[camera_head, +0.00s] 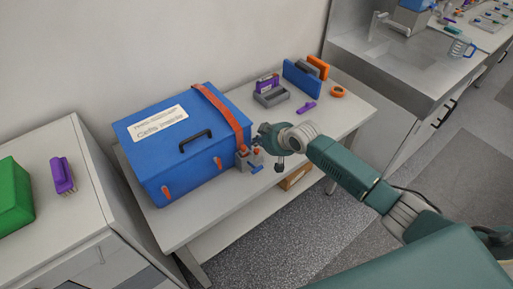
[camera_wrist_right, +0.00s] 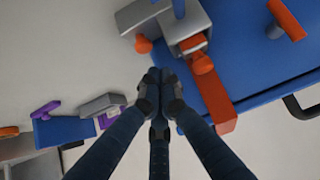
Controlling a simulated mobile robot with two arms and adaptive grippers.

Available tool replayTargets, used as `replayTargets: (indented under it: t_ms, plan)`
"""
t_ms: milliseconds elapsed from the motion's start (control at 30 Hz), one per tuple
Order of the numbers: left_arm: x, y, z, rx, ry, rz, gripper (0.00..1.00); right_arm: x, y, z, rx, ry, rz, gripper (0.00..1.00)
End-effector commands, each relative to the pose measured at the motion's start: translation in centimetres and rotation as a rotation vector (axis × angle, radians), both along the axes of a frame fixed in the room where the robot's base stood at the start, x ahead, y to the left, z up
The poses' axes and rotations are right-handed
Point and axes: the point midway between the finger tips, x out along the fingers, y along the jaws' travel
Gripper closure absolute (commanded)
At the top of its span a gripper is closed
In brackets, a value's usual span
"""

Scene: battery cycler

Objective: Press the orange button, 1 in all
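A small grey device (camera_head: 248,161) with orange-red parts stands at the front right corner of the blue box. In the right wrist view the grey device (camera_wrist_right: 181,24) shows a rounded orange knob (camera_wrist_right: 143,44) and another orange piece (camera_wrist_right: 203,63) by the box's strap. I cannot tell for certain which orange part is the button. My right gripper (camera_head: 264,138) is just right of the device and partly overlaps it in the head view. In the wrist view its fingers (camera_wrist_right: 160,78) are drawn together with nothing between them, apart from the orange parts. My left gripper is not in view.
The blue box (camera_head: 150,156) with black handle and orange strap (camera_head: 219,108) fills the table's left part. A grey holder (camera_head: 270,98), blue block (camera_head: 301,80), purple piece (camera_head: 306,108) and orange ring (camera_head: 338,91) lie farther back. The table (camera_head: 345,112) is clear at right.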

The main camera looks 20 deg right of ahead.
Motion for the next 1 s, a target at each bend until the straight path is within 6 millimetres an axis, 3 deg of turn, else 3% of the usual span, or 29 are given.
replayTargets:
  t_ms: [33,300,1000]
  plan:
    - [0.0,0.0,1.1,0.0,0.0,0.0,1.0,0.0,0.0,1.2,0.0,-0.001,0.0,1.0]
    - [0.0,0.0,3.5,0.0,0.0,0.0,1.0,0.0,0.0,3.6,0.0,0.0,0.0,1.0]
    - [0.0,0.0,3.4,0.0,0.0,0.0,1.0,0.0,0.0,3.6,0.0,0.0,0.0,1.0]
